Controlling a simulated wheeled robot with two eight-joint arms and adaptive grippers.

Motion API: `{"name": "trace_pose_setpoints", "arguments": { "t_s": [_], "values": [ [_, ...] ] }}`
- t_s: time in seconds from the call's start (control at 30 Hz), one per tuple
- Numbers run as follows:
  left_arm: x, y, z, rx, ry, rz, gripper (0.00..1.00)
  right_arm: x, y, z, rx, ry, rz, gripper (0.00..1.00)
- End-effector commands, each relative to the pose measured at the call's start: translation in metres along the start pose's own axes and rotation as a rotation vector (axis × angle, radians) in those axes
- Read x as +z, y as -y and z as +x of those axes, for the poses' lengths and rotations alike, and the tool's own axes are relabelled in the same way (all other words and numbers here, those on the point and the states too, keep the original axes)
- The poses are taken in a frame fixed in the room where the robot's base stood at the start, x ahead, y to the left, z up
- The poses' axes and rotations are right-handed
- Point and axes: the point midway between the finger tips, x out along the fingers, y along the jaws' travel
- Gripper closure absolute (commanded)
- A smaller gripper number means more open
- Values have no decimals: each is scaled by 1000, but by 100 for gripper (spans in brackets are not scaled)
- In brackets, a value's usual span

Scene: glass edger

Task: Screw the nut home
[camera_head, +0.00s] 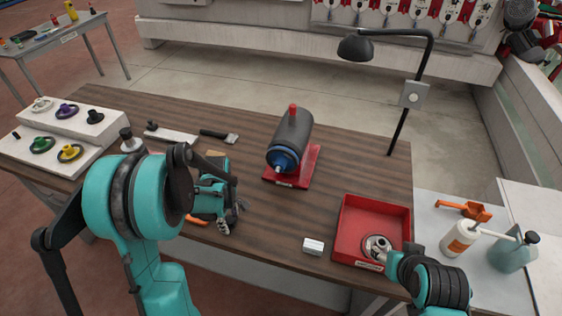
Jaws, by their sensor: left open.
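A dark grey cylindrical machine (293,128) with a blue front and a short pale shaft end (280,168) sits on a red base at the middle of the wooden table. A round silver metal part (377,246) lies in the red tray (352,215) at the front right; I cannot tell whether it is the nut. My left gripper (230,218) is open over the table, left of and nearer than the machine, apart from it. My right arm reaches the tray's front right corner; its gripper (385,258) is beside the silver part, its fingers too small to read.
A small white block (313,246) lies left of the tray. A black lamp (357,47) stands at the back right. A white rack (68,140) with coloured knobs is at the left. A brush-like tool (218,136) lies behind my left gripper. Bottles (459,238) stand at the right.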

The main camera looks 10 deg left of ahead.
Motion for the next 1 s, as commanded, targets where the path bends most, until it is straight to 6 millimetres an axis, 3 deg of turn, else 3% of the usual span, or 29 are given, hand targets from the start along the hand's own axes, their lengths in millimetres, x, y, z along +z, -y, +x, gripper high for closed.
{"name": "trace_pose_setpoints", "arguments": {
  "t_s": [0.17, 0.33, 0.57, 1.0],
  "values": [
    [0, 0, 0, 0, 0, 0, 49, 0, 0, 0, 0, 0, 0, 48],
    [0, 0, 0, 0, 0, 0, 92, 0, 0, 0, 0, 0, 0, 48],
    [0, 0, -3, 0, 0, 0, 92, -1, 0, -2, 0, 0, 0, 48],
    [0, 0, -39, 0, 0, 0, 92, -16, 0, -22, 0, 0, 0, 48]
  ]
}}
